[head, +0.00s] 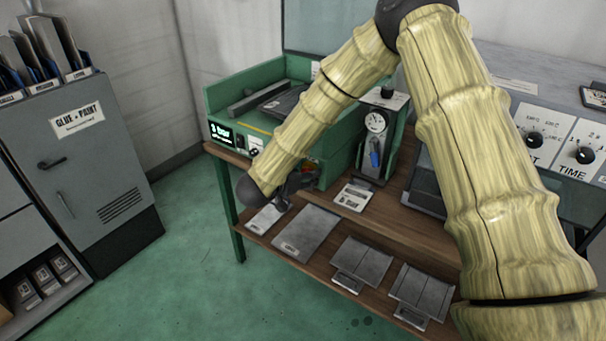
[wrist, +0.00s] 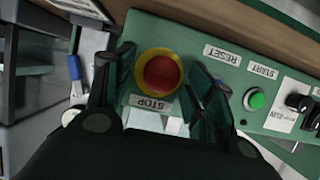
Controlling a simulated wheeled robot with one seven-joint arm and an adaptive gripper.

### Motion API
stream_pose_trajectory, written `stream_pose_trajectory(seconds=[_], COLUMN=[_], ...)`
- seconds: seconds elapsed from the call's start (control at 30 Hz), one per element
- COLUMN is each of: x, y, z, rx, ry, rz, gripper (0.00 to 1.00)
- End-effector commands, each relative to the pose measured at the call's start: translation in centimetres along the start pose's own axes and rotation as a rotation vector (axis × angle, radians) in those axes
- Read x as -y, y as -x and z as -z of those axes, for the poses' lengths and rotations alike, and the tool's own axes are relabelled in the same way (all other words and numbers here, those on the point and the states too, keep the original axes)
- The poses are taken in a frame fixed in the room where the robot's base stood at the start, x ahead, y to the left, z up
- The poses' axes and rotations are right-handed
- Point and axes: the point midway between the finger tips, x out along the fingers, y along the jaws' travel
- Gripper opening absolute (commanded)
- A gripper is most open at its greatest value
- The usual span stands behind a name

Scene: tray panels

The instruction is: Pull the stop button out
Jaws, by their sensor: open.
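The stop button (wrist: 162,74) is a red round cap in a yellow collar on a green panel, with a "STOP" label beside it in the wrist view. My gripper (wrist: 161,62) is open, with one dark finger to the left of the button and one to the right. A gap shows between the button and each finger. In the head view my gripper (head: 294,181) is at the front of the green machine (head: 232,92), and my arm hides much of that area. How deep the fingers reach around the button I cannot tell.
A green start button (wrist: 254,100), a "RESET" label (wrist: 221,56) and black knobs (wrist: 299,103) are to the right on the panel. A dial gauge stand (head: 376,122) is right of my gripper.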

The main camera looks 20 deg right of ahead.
Motion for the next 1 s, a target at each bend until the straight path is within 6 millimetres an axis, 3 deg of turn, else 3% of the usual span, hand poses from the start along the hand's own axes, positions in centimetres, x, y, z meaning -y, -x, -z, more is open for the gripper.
stream_pose_trajectory(seconds=[0.2, 0.47, 1.0], x=[0.0, 0.0, -0.1], y=[0.0, 0.0, 1.3], z=[0.0, 0.0, -0.6], rx=[0.0, 0.0, 0.0], ry=[0.0, 0.0, 0.002], rz=[0.0, 0.0, -0.002], gripper=[0.55, 0.09, 0.09])
